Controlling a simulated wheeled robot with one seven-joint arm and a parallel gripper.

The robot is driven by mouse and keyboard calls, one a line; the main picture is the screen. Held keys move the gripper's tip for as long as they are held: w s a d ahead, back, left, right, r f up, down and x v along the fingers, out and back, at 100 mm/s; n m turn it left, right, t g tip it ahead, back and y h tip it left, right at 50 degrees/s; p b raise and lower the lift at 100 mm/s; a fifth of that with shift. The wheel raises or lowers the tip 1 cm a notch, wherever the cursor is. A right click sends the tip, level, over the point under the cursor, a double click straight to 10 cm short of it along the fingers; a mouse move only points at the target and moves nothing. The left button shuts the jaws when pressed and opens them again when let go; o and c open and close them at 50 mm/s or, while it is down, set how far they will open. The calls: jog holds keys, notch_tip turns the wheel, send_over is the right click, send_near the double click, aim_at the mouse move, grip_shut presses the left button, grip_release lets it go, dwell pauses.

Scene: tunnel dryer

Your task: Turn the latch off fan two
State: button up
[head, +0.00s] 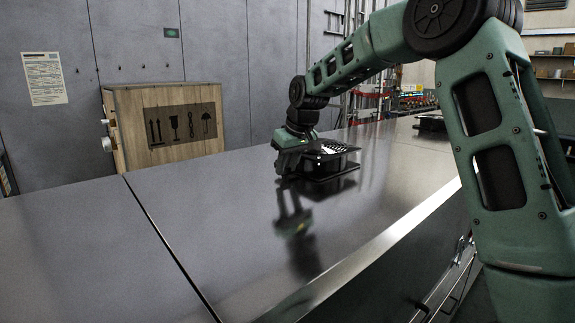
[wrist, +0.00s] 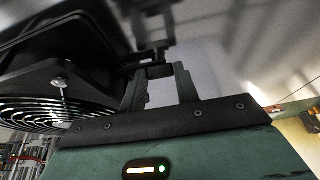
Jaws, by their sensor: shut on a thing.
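A black square fan (head: 334,150) with a round grille sits on the dark metal top, in the middle of the head view. It fills the left of the wrist view (wrist: 62,82); I see no number on it. My gripper (head: 283,177) is at the fan's left side, low over the metal top. In the wrist view its two fingers (wrist: 160,76) stand either side of a small black latch piece (wrist: 159,71) beside the fan's edge, and are shut on it. The fingers partly hide the latch, so its turn angle cannot be told.
The shiny metal top (head: 220,215) is mostly clear and mirrors the gripper. A second dark unit (head: 432,122) lies farther along it. A wooden crate (head: 165,128) stands behind at the left, before a grey panel wall (head: 222,60).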

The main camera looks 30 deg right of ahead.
jog(key=shift+a, duration=0.1)
jog(key=m, duration=0.2)
jog(key=m+h, duration=0.1)
jog(key=m, duration=0.1)
jog(key=shift+a+h+b, duration=0.2)
jog(key=shift+h+b, duration=0.1)
jog(key=shift+b, duration=0.05)
jog(key=m+h, duration=0.1)
jog(key=m, duration=0.3)
jog(key=shift+w+a+m+g+h, duration=0.15)
jog(key=shift+m+g+h, duration=0.15)
jog(key=shift+h, duration=0.1)
jog(key=m, duration=0.2)
jog(key=m+g+h+p, duration=0.1)
jog(key=m, duration=0.1)
jog(key=shift+w+a+r+m, duration=0.1)
jog(key=shift+r+m, duration=0.05)
jog(key=shift+m, duration=0.15)
jog(key=shift+w+m+g+h+p, duration=0.15)
jog(key=shift+m+g+p, duration=0.4)
jog(key=shift+m, duration=0.55)
jog(key=shift+w+m+g+h+p, duration=0.1)
jog(key=shift+m+g+h+p, duration=0.2)
jog(key=shift+m+p, duration=0.6)
jog(key=shift+m, duration=0.4)
jog(key=o, duration=1)
jog(key=shift+s, duration=0.1)
